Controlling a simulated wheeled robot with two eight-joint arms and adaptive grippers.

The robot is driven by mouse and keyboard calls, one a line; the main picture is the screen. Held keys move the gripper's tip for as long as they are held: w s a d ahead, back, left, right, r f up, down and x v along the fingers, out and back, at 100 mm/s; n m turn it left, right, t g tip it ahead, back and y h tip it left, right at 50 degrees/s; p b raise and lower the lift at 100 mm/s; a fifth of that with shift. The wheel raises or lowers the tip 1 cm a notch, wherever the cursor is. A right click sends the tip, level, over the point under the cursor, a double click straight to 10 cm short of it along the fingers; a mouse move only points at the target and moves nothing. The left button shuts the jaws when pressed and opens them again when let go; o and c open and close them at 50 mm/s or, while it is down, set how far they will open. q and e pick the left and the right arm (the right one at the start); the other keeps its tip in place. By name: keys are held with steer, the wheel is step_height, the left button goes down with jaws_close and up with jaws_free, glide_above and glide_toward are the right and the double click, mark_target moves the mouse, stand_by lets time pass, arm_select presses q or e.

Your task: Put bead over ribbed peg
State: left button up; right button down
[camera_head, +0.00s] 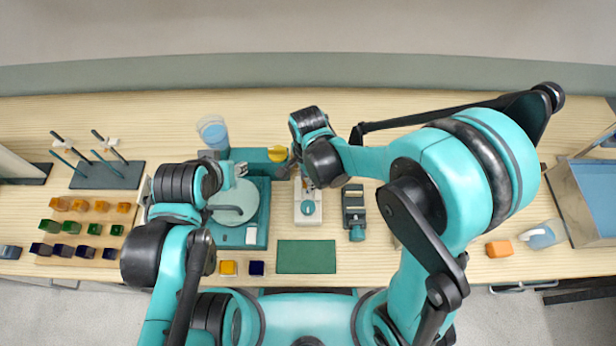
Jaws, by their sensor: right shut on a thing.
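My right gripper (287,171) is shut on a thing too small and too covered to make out. It is over the right side of the teal machine (264,215), just left of a white device with a teal dial (308,208). A round yellow piece (278,153) is at the machine's back edge, close behind the gripper. My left gripper (238,172) is over the machine's pale round plate (246,198); its finger gap is unclear. I cannot pick out the bead or the ribbed peg for certain.
A dark vice-like block (354,208) stands to the right. A green mat (306,257) lies in front, beside a yellow cube (228,268) and a dark blue cube (256,268). A blue beaker (213,133) stands behind, a rod stand (106,174) left.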

steer(key=shift+f, duration=0.1)
stand_by(0.4)
steer(key=shift+f+b, duration=2.15)
steer(key=shift+f, duration=0.05)
steer(key=c, duration=1.2)
jaws_free()
steer(key=shift+r, duration=0.15)
step_height(320, 180, up, 12)
steer(key=shift+f, duration=0.1)
